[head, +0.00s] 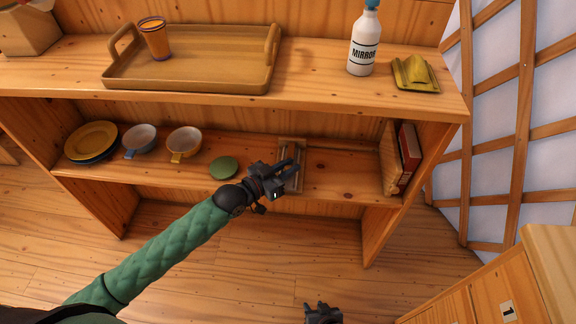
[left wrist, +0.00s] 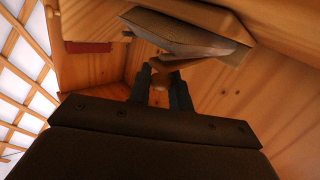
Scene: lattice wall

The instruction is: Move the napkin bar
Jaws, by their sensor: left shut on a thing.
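A narrow wooden holder with a crossbar (head: 291,147), which looks like the napkin holder, sits on the lower shelf near its middle. My left gripper (head: 287,170) is at its front and partly covers it. In the left wrist view, a slab with wooden edges (left wrist: 185,35) is just beyond my left gripper (left wrist: 166,78). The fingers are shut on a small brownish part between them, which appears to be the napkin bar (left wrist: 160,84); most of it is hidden. My right gripper (head: 322,313) is low at the bottom edge, away from the shelf, and its jaws are unclear.
On the lower shelf are a green disc (head: 224,167), cups (head: 184,141), stacked plates (head: 91,140) and a red book (head: 409,148). The upper shelf holds a tray (head: 200,83), a bottle (head: 364,50) and a yellow dish (head: 416,75). A cabinet (head: 500,285) stands at lower right.

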